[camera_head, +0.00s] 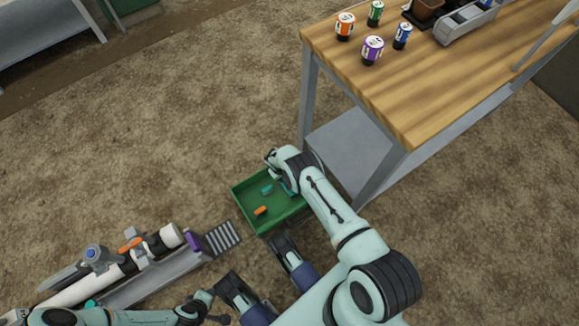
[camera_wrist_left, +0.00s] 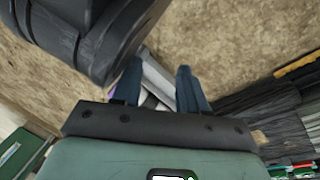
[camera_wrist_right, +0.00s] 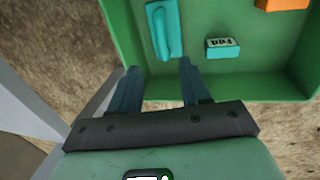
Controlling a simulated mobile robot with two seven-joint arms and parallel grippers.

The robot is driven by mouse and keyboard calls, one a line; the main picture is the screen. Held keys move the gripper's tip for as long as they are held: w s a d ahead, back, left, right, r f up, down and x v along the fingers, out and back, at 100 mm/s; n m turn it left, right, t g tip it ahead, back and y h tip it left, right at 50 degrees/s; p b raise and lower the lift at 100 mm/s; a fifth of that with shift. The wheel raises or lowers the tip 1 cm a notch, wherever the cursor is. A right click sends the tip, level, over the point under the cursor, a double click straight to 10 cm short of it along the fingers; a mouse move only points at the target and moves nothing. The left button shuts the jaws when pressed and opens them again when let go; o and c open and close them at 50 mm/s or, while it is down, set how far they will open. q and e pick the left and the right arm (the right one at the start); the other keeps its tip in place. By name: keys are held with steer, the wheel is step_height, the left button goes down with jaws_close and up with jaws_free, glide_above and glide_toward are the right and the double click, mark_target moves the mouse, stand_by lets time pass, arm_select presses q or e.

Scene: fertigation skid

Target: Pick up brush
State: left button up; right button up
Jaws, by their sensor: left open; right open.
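A teal piece with a raised handle, which looks like the brush (camera_wrist_right: 163,30), lies in the green tray (camera_wrist_right: 123,30) near its left wall in the right wrist view. In the head view my right arm covers most of that spot. My right gripper (camera_wrist_right: 158,72) is open and empty, with its fingertips over the tray's near-left corner, just short of the brush. My left gripper (camera_wrist_left: 158,70) is open. Part of the white and grey pipe assembly shows behind its fingers, and I see nothing held.
The tray also holds an orange block (camera_head: 260,210) and a small labelled teal box (camera_wrist_right: 222,47). A wooden-topped table (camera_head: 440,80) with several labelled canisters stands at the right, its metal leg close to the tray. The pipe assembly (camera_head: 130,262) lies at lower left. Open dirt floor lies beyond.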

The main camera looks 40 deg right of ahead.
steer(key=f+b, duration=0.1)
steer(key=f, duration=0.1)
steer(key=f+b, duration=0.1)
steer(key=f, duration=0.2)
steer(key=s+d+f+b, duration=0.1)
steer(key=f, duration=0.2)
steer(key=shift+f+b, duration=0.1)
steer(key=shift+b, duration=0.3)
steer(key=shift+d+f, duration=0.1)
arm_select(q)
steer(key=s+a+f+g, duration=0.1)
steer(key=s+f+g, duration=0.2)
steer(key=s+f, duration=0.2)
steer(key=s, duration=0.3)
steer(key=shift+s+f+n, duration=0.15)
steer(key=shift+s+n, duration=0.15)
arm_select(e)
jaws_close()
